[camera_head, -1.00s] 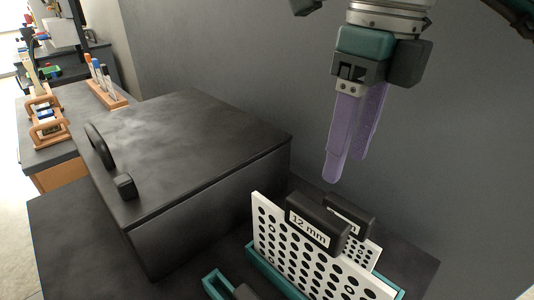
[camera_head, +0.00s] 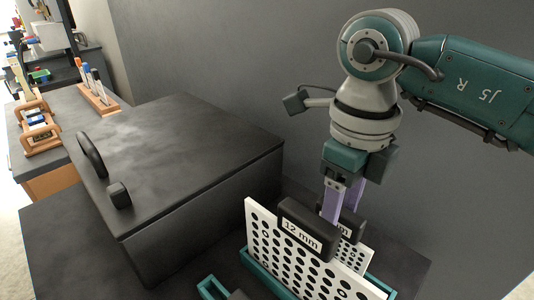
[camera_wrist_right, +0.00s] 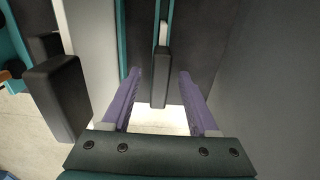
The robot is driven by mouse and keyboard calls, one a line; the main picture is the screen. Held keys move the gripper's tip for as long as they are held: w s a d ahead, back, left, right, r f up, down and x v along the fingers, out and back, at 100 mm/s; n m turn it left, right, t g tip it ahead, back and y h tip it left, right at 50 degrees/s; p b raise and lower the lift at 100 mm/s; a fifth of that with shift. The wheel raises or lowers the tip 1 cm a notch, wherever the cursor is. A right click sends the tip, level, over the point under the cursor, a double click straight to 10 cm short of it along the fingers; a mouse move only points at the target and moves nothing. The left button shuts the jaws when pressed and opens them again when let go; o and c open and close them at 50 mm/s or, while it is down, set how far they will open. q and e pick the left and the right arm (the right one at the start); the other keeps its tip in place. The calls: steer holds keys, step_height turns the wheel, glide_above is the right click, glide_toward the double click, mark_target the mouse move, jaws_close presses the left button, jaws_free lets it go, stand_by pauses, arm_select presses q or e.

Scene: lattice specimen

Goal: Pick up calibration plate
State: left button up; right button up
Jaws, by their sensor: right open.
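Two white calibration plates with black dots stand upright, one behind the other, in a teal rack (camera_head: 262,267). The front plate (camera_head: 262,235) has a black handle (camera_head: 311,228) labelled "12 mm". The rear plate (camera_head: 352,257) has smaller dots and a black handle (camera_head: 355,227) whose label is partly hidden. My right gripper (camera_head: 342,212) points down with its purple fingers open at the rear handle. In the right wrist view, the rear handle (camera_wrist_right: 160,78) sits between the open fingers, with gaps on both sides. The front handle (camera_wrist_right: 58,97) is outside them, left. My left gripper is not in view.
A large dark box (camera_head: 180,155) with a handle stands left of the rack. A smaller teal holder (camera_head: 211,287) is at the bottom edge. A grey wall (camera_head: 220,50) rises close behind. Wooden racks, one with markers (camera_head: 96,88), are at far left.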

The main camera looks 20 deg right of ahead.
jaws_close()
stand_by(0.3)
stand_by(1.1)
